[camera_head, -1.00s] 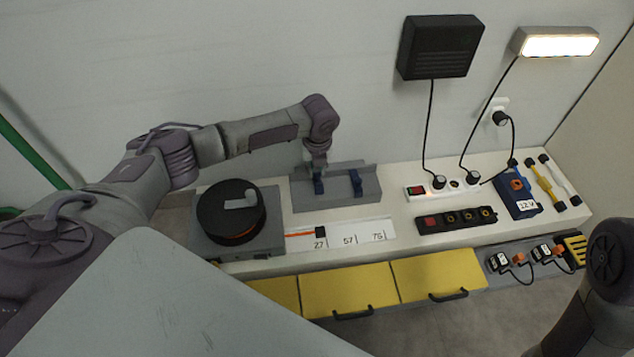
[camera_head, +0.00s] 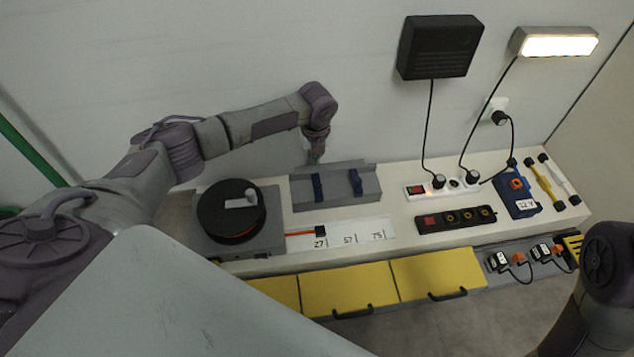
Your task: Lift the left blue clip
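The left blue clip (camera_head: 317,187) stands on the grey bracket (camera_head: 340,200) on the white bench, left of the right blue clip (camera_head: 355,182). My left gripper (camera_head: 315,158) is just above and behind the left clip, at the bracket's back edge. It looks apart from the clip, and its fingers are too small to tell open from shut. My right arm shows at the lower right edge, but its gripper is outside the frame.
A black reel (camera_head: 228,212) on a grey base stands left of the bracket. A black power strip (camera_head: 455,219), a white power strip (camera_head: 442,187) and a blue 12 V box (camera_head: 518,195) are to the right. Yellow drawers (camera_head: 350,288) are along the front.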

